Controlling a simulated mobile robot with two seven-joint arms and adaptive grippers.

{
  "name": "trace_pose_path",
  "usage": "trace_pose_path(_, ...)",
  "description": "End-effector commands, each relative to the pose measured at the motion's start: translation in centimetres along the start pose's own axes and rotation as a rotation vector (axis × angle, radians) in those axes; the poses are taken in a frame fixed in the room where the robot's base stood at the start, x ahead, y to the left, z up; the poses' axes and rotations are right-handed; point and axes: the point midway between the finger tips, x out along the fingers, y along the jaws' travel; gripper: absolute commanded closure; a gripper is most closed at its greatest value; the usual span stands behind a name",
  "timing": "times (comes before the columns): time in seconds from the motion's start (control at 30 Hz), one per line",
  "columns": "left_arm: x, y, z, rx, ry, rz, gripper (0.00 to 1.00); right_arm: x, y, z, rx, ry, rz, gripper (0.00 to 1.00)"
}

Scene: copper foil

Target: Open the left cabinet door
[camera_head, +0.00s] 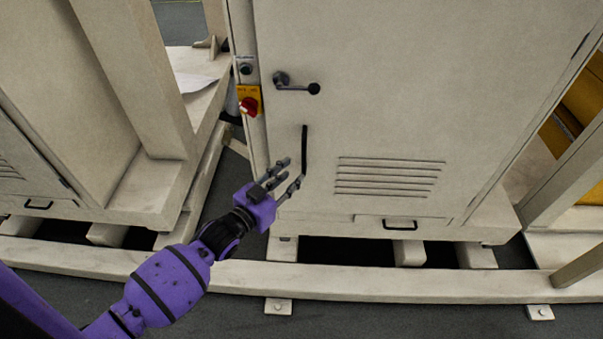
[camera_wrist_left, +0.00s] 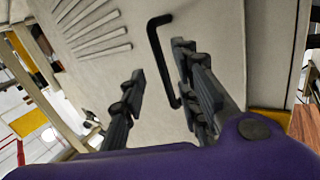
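A beige cabinet door (camera_head: 400,100) fills the middle of the head view and looks closed. A long black bar handle (camera_head: 304,140) stands upright on its left part. My left gripper (camera_head: 293,170) is at the lower end of this handle, with its fingers apart. In the left wrist view the black handle (camera_wrist_left: 158,45) shows between the spread fingers of the gripper (camera_wrist_left: 159,58), its lower end close to the right-hand finger. I cannot tell whether they touch. My right gripper is not in view.
A small turn handle (camera_head: 297,87) sits higher on the door. A red-and-yellow switch (camera_head: 249,102) is on the frame to its left. Vent slots (camera_head: 390,177) and a small lower handle (camera_head: 399,225) are below. Another beige cabinet (camera_head: 80,110) stands at left. A beige floor beam (camera_head: 350,282) runs along the front.

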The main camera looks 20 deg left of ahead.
Motion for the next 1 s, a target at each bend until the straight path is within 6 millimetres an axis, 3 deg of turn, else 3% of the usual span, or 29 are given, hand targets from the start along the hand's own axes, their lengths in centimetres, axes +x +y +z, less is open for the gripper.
trace_pose_path(0.27,0.6,-0.6,-1.7,-0.085,0.093,0.007,0.71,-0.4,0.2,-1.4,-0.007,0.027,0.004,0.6)
trace_pose_path(0.7,6.8,-0.5,-2.0,-0.084,0.087,0.006,0.71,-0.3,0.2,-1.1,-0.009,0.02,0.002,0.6)
trace_pose_path(1.0,7.4,-0.5,-2.0,-0.084,0.086,0.006,0.71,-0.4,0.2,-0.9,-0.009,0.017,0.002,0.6)
